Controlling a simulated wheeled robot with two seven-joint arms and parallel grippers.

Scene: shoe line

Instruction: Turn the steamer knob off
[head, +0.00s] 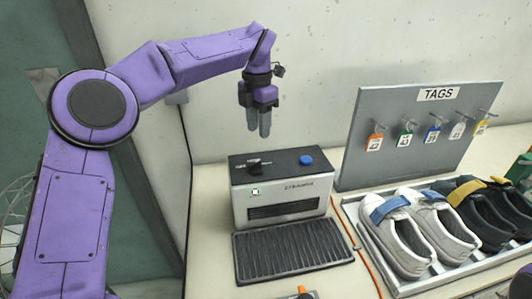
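The steamer (283,205) is a grey box with a black top and a slotted front, standing on the bench below my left gripper. A black knob (254,162) sits at the left of its top, and a round blue button (306,160) at the right. A small pinkish light or mark (255,192) shows on the front face; the knob's exact setting is too small to read. My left gripper (258,131) points down above the steamer, apart from it, with nothing seen between its fingers. The fingers look close together, but their gap is unclear.
A dark ribbed mat (290,260) lies in front of the steamer. A grey TAGS board (372,105) with hanging tags stands at the right, behind a tray (396,286) of shoes. An orange cable (357,246) runs between mat and tray. The wall is close behind.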

